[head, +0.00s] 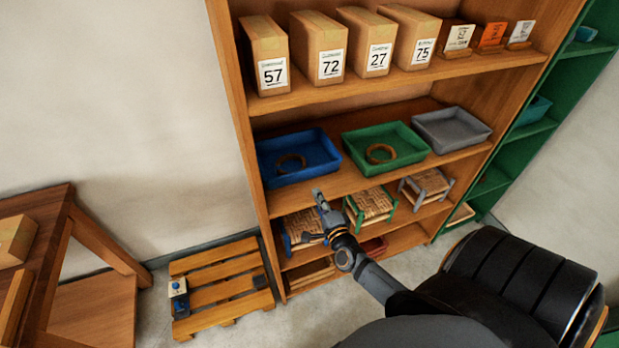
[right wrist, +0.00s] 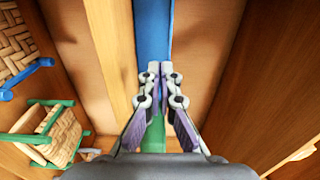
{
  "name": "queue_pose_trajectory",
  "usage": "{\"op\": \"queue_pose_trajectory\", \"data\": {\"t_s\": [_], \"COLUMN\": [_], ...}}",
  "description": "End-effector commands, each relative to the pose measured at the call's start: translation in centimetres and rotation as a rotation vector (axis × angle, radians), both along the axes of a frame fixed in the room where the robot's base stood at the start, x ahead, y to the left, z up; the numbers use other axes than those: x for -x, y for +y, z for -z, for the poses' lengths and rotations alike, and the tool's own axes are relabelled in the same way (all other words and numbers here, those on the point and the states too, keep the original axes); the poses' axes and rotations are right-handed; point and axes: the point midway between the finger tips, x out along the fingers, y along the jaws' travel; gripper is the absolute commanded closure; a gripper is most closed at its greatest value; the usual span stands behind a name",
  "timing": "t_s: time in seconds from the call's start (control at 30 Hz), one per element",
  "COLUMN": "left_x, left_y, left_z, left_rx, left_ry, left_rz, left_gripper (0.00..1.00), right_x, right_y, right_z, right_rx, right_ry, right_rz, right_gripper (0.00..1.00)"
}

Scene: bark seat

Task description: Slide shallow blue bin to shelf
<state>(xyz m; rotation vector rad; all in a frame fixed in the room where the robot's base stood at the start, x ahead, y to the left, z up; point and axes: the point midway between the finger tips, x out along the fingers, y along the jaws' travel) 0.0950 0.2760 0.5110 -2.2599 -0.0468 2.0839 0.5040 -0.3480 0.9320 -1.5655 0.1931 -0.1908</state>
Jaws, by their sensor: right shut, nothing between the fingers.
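The shallow blue bin (head: 318,143) sits at the left end of the middle shelf (head: 330,185), with a brown ring (head: 290,162) inside it. A strip of shelf shows in front of it. My right gripper (head: 318,194) is shut and empty, in front of that shelf and just below the bin's front right part. In the right wrist view, the fingertips (right wrist: 160,70) point at the blue bin's wall (right wrist: 153,35). I cannot tell whether they touch it. My left gripper is not in view.
A green bin (head: 400,134) with a ring and a grey bin (head: 452,128) stand to the right on the same shelf. Woven stools (head: 370,205) fill the shelf below. Numbered boxes (head: 320,48) stand above. A wooden pallet (head: 215,272) lies on the floor at left.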

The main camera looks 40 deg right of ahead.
Motion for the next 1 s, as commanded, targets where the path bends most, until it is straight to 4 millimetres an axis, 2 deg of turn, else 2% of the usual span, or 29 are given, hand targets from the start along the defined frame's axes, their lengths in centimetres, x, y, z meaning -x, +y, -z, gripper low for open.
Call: {"op": "queue_pose_trajectory", "data": {"t_s": [0.1,0.17,0.27,0.4,0.53,0.87,1.0], "left_x": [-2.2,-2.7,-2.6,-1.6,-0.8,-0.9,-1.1], "left_y": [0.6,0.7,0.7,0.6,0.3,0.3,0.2], "left_z": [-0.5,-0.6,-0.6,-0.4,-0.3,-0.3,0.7], "left_rx": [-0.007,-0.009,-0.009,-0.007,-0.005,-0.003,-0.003], "left_ry": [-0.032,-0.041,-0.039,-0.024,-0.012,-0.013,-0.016], "left_rz": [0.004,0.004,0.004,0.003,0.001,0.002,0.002], "left_gripper": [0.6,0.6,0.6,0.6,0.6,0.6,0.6], "right_x": [-2.6,-3.8,-5.4,-6.9,-7.5,-7.5,-9.3], "right_y": [-0.7,-1.0,-1.4,-1.7,-1.9,-1.9,-2.3], "right_z": [-0.1,-0.1,-0.1,0.0,0.0,0.1,0.3], "right_rx": [0.0,0.0,0.0,-0.002,-0.001,-0.001,-0.001], "right_ry": [-0.002,-0.001,-0.001,0.0,0.0,0.0,-0.003], "right_rz": [0.001,0.001,0.001,0.001,0.0,0.001,0.002], "right_gripper": [1.0,1.0,1.0,1.0,1.0,1.0,1.0]}}
